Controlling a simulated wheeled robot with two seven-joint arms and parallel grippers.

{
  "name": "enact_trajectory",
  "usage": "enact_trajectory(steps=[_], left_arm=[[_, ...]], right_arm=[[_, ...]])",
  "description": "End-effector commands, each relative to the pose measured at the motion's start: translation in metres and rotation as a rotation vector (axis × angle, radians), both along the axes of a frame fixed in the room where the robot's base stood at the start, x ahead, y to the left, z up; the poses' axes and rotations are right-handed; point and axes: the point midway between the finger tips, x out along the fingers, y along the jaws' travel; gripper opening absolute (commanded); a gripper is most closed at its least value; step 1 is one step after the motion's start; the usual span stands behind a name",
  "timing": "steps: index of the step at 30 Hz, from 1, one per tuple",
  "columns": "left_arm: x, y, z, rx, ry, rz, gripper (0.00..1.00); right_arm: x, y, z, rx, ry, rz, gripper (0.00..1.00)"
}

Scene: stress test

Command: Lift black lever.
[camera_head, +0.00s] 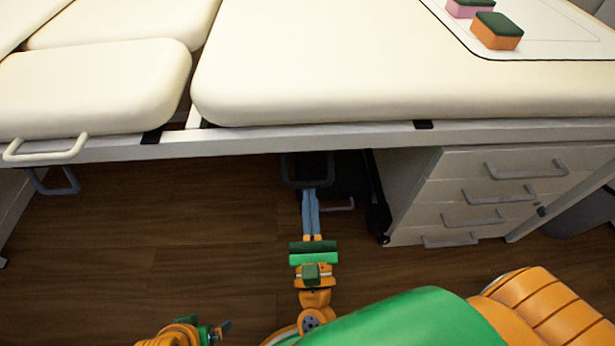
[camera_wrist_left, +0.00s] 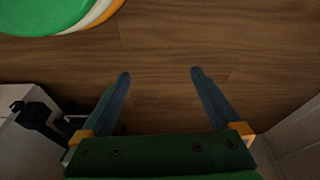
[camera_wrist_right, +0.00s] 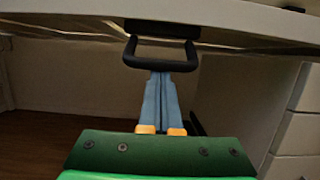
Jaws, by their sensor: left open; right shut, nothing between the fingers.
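The black lever (camera_wrist_right: 160,65) is a loop handle hanging under the front edge of the cream padded table. It also shows in the head view (camera_head: 288,174). My right gripper (camera_wrist_right: 160,76) is shut and empty, its two blue fingers side by side. Its tips overlap the lower bar of the lever in the right wrist view; I cannot tell whether they touch it. My left gripper (camera_wrist_left: 160,73) is open and empty over the wooden floor, away from the lever. In the head view it is low and small at the bottom left.
A second dark loop handle (camera_head: 55,186) and a pale one (camera_head: 45,150) are at the table's left. A drawer cabinet (camera_head: 411,201) with several handles stands right of my right gripper. Two sponges (camera_head: 496,38) (camera_head: 468,8) lie on top. Floor left of my right arm is clear.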

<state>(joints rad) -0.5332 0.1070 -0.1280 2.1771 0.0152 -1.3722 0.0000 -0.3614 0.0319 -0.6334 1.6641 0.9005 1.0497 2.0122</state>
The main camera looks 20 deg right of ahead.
Motion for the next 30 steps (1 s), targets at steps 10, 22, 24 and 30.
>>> enact_trajectory(steps=[10,22,24,30], left_arm=[[-0.002,0.001,-0.029,0.006,0.02,-0.001,0.98],[-0.007,0.002,-0.048,0.009,0.03,-0.003,0.98],[-0.008,0.002,-0.049,0.009,0.031,-0.003,0.98],[-0.008,0.002,-0.05,0.009,0.031,-0.003,0.98]], right_arm=[[-0.004,0.001,0.009,0.012,0.043,0.001,0.0],[-0.007,0.002,0.013,0.011,0.043,0.0,0.0],[-0.008,0.002,0.013,0.011,0.043,0.0,0.0],[-0.008,0.002,0.013,0.011,0.043,0.0,0.0]])
